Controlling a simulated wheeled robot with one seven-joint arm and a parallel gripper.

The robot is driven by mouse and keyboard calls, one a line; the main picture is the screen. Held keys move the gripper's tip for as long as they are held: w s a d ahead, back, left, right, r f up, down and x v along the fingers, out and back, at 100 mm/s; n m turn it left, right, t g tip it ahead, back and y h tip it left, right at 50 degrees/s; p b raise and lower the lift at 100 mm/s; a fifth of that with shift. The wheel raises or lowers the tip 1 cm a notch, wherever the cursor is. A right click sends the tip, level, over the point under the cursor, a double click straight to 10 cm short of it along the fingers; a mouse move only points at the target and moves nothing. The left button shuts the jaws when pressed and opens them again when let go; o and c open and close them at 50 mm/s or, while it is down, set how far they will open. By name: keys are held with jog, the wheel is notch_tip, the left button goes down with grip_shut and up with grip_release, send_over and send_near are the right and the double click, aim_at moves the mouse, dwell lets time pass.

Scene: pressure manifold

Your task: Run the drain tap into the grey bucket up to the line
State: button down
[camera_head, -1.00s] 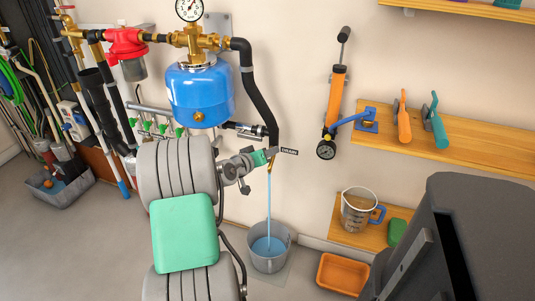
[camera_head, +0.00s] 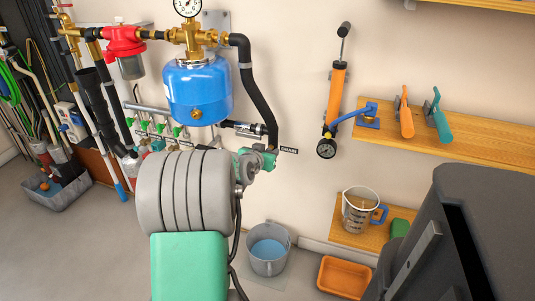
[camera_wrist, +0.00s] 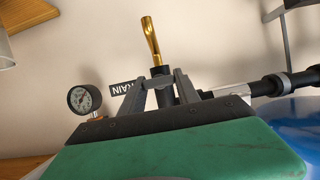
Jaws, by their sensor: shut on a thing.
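The drain tap hangs at the end of the black hose beside the DRAIN label (camera_head: 288,150). Its brass spout (camera_wrist: 151,38) shows in the wrist view. My gripper (camera_head: 266,158) is at the tap; in the wrist view its grey fingers (camera_wrist: 158,92) are closed around the dark part below the spout, hiding the handle. No water runs from the tap. The grey bucket (camera_head: 287,262) stands on the floor below it with blue water (camera_head: 268,250) inside. I cannot make out the fill line or how the water stands against it.
A blue tank (camera_head: 197,92) and black hose (camera_head: 262,97) are just above and left of the tap. A pump with a gauge (camera_head: 326,148) hangs to the right. A jug (camera_head: 359,210) stands on a low shelf. An orange tray (camera_head: 343,277) lies right of the bucket.

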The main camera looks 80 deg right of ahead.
dwell(0.4)
jog(key=c, duration=0.9)
grip_release()
jog(key=p+v, duration=0.1)
jog(key=v, duration=0.6)
jog(key=shift+a+r+p, duration=0.15)
jog(key=shift+a+p, duration=0.15)
jog(key=shift+a, duration=0.1)
